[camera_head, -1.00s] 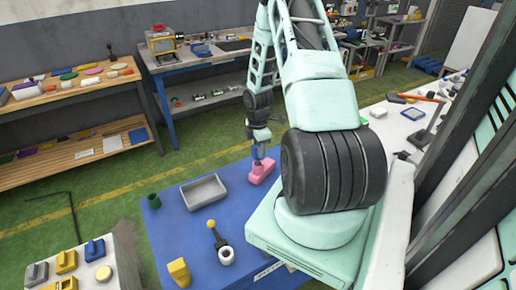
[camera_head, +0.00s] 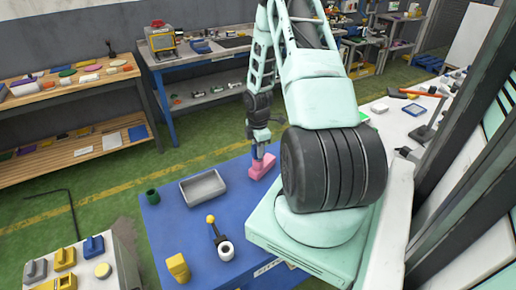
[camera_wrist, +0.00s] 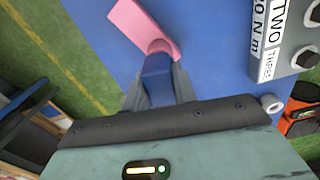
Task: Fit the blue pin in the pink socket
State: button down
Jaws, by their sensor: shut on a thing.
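The pink socket (camera_head: 263,167) lies on the blue table beside my arm's base. In the wrist view the pink socket (camera_wrist: 143,24) shows as a flat pink block with a rounded end. My gripper (camera_head: 258,150) is just above the socket. In the wrist view my gripper (camera_wrist: 159,88) is shut on the blue pin (camera_wrist: 157,70). The pin's far end meets the socket's rounded end in the picture. I cannot tell how deep the pin sits, as its tip is hidden.
On the blue table (camera_head: 160,215) are a grey tray (camera_head: 203,188), a dark green cup (camera_head: 152,197), a yellow block (camera_head: 178,267), a white ring (camera_head: 225,251) and a yellow-knobbed pin (camera_head: 212,222). Benches with parts stand around.

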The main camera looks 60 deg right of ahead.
jog(key=shift+f, duration=0.45)
jog(key=c, duration=1)
grip_release()
jog(key=shift+c, duration=0.2)
jog(key=shift+r+b, duration=0.1)
jog(key=shift+b, duration=0.2)
notch_tip(320, 180, up, 17)
jog(key=b, duration=0.3)
jog(key=shift+r, duration=0.1)
